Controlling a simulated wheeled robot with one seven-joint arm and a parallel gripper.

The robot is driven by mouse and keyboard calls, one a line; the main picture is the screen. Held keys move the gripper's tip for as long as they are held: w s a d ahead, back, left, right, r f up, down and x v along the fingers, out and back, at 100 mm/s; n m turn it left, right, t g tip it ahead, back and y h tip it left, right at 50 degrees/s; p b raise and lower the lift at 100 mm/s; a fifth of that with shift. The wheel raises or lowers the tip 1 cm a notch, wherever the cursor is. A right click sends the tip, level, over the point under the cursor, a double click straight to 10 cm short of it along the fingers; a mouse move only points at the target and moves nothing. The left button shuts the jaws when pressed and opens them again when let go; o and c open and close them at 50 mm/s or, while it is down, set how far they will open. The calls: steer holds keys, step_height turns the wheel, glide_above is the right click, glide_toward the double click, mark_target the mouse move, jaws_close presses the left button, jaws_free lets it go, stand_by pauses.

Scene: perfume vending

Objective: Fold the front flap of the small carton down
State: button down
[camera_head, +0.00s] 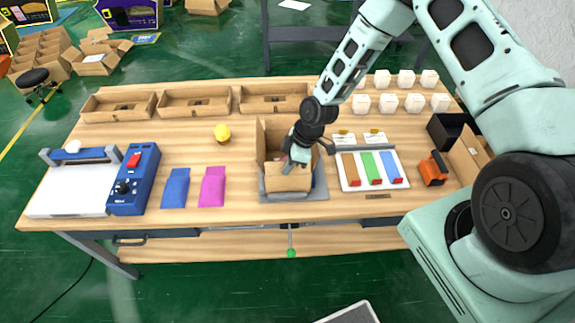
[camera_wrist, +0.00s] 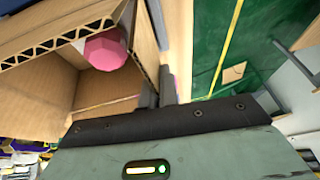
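The small carton (camera_head: 289,179) stands open on a grey mat (camera_head: 315,194) near the middle of the table. A tall flap (camera_head: 261,142) stands up at its left, and a board faces the front; its exact fold is unclear. My gripper (camera_head: 296,158) is at the carton's opening, partly hiding it. In the wrist view, the carton's cardboard wall (camera_wrist: 150,45) runs down beside my gripper's fingertips (camera_wrist: 160,84). The fingers look close together; whether cardboard is between them is unclear. A pink faceted object (camera_wrist: 105,50) shows inside the carton.
Blue (camera_head: 175,188) and magenta (camera_head: 213,187) pouches lie left of the carton. A white tray (camera_head: 349,184) with coloured strips lies right. A yellow object (camera_head: 222,133) and open wooden trays (camera_head: 195,102) stand behind. Bare tabletop shows between the pouches and carton.

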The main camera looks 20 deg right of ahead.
steer(key=shift+w+f, duration=0.1)
steer(key=g+b, duration=0.2)
steer(key=b, duration=0.1)
steer(key=w+f+m+g+y+b, duration=0.1)
steer(key=g+b, duration=0.1)
steer(key=b, duration=0.1)
steer(key=w+g+y+b, duration=0.1)
steer(key=b, duration=0.3)
steer(key=shift+d+f+g, duration=0.2)
steer(key=shift+d+g, duration=0.1)
steer(key=shift+g, duration=0.1)
steer(key=m+g+y+b, duration=0.1)
steer(key=g+b, duration=0.1)
steer(key=b, duration=0.1)
steer(key=shift+w+d, duration=0.1)
steer(key=shift+w, duration=0.05)
steer(key=shift+b, duration=0.35)
steer(key=c, duration=1.7)
jaws_free()
steer(key=shift+o, duration=0.3)
